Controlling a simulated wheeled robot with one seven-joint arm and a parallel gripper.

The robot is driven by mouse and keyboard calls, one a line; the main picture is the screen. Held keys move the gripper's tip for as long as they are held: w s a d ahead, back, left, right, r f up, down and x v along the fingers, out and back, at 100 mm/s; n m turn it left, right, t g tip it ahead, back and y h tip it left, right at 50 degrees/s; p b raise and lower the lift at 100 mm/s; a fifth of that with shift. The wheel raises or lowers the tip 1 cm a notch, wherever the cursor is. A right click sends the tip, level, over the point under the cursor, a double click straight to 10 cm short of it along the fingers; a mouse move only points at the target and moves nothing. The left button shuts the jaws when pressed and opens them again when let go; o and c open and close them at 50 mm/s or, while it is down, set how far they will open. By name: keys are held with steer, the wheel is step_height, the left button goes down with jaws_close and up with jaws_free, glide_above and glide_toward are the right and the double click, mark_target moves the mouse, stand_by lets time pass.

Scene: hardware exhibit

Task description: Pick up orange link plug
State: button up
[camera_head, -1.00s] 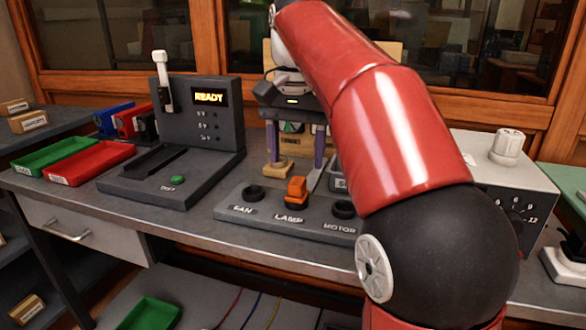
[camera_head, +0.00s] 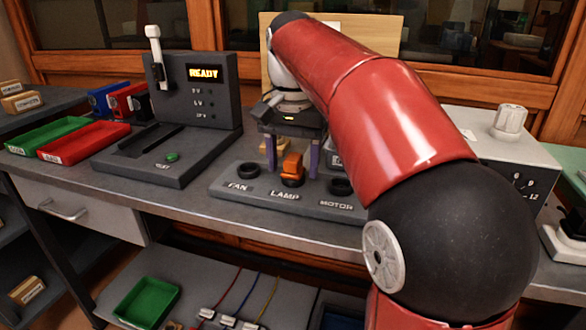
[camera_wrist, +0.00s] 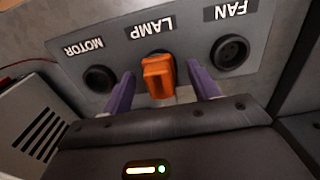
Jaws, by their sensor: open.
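The orange link plug (camera_head: 292,168) sits upright in the LAMP socket of the grey socket panel (camera_head: 231,196), between the FAN and MOTOR sockets. It also shows in the wrist view (camera_wrist: 158,77), where the panel appears upside down. My gripper (camera_head: 292,160) is open, with its purple fingers pointing down at the panel. In the wrist view my gripper (camera_wrist: 162,90) has one finger on each side of the orange plug, with a visible gap on both sides. The fingertips look close to the plug's height, but I cannot tell the exact depth.
The grey console (camera_head: 205,118) with a READY display and white lever stands left of the panel. A red tray (camera_head: 84,141) and green tray (camera_head: 46,135) lie further left. A light grey box with a knob (camera_head: 507,120) stands to the right, behind my arm.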

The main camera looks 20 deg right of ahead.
mark_target(293, 156)
steer(key=c, duration=1.1)
steer(key=shift+r, duration=0.1)
step_height(293, 156, up, 10)
steer(key=shift+f+p, duration=0.1)
steer(key=shift+p, duration=0.55)
